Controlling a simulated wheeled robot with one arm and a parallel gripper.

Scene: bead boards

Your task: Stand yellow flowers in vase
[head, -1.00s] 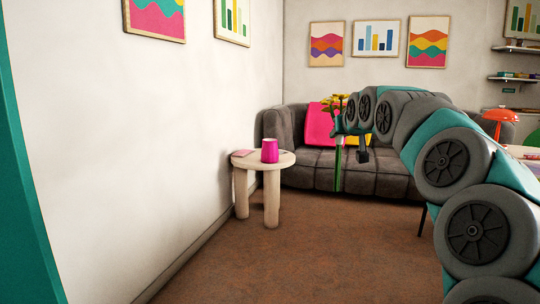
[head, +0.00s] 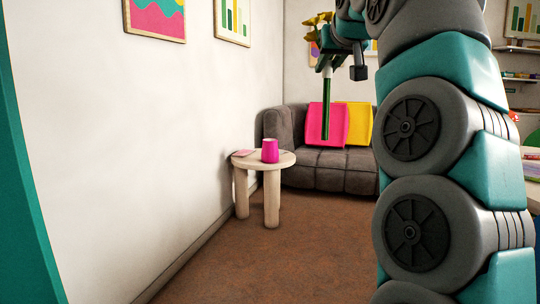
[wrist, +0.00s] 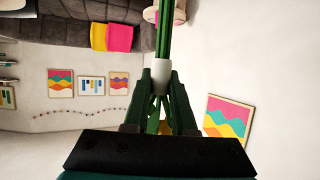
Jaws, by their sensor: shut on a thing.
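The yellow flowers (head: 318,20) have long green stems with a white band, which also shows in the wrist view (wrist: 161,75). My gripper (head: 327,64) is shut on the bunch near the band, its fingers on either side of the stems in the wrist view (wrist: 161,92). The flowers are held high in the air, blooms up and stems hanging about upright. The magenta vase (head: 270,151) stands upright on a round side table (head: 248,160), below and left of the stem ends in the head view. The inside of the vase is hidden.
A grey sofa (head: 345,172) with a pink cushion (head: 318,125) and a yellow cushion (head: 358,122) stands behind. A white wall (head: 110,150) runs along the left. The brown floor in front is clear.

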